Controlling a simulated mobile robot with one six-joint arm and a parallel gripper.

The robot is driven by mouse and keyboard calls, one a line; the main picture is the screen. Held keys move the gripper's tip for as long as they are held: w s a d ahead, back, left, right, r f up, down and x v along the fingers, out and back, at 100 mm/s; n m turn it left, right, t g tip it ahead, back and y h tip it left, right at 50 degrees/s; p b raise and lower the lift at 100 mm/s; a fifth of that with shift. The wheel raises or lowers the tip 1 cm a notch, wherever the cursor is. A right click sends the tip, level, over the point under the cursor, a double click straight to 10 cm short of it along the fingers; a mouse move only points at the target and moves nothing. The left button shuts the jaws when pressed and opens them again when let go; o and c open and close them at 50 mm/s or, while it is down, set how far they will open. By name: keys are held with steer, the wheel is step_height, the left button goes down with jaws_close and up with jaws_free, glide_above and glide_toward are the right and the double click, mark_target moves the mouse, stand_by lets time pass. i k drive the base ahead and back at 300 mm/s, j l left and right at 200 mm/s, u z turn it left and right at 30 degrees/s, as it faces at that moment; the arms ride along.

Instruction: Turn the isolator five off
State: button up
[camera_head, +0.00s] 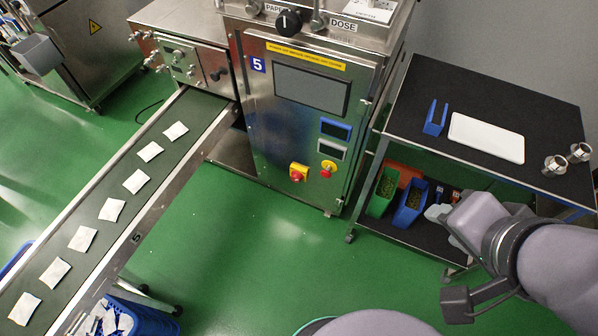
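The machine marked 5 (310,110) stands at the top centre, with a "5" label on its front. Low on its door is a yellow switch plate with a red rotary handle (298,172), the likely isolator. The handle's exact angle is too small to read. Beside it to the right is a round red button on a yellow base (328,168). My gripper (446,226) is at the lower right, in front of the trolley, well to the right of the switch and apart from it. Nothing shows clearly between its fingers, and their gap cannot be made out.
A black-topped trolley (420,90) stands right of the machine, with a white tray (486,138), metal cups and lower bins. A conveyor (160,185) with several teabags runs down the left. A blue crate (150,318) is below it. Green floor before the machine is clear.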

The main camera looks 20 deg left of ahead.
mark_target(297, 177)
steer(key=u, duration=1.25)
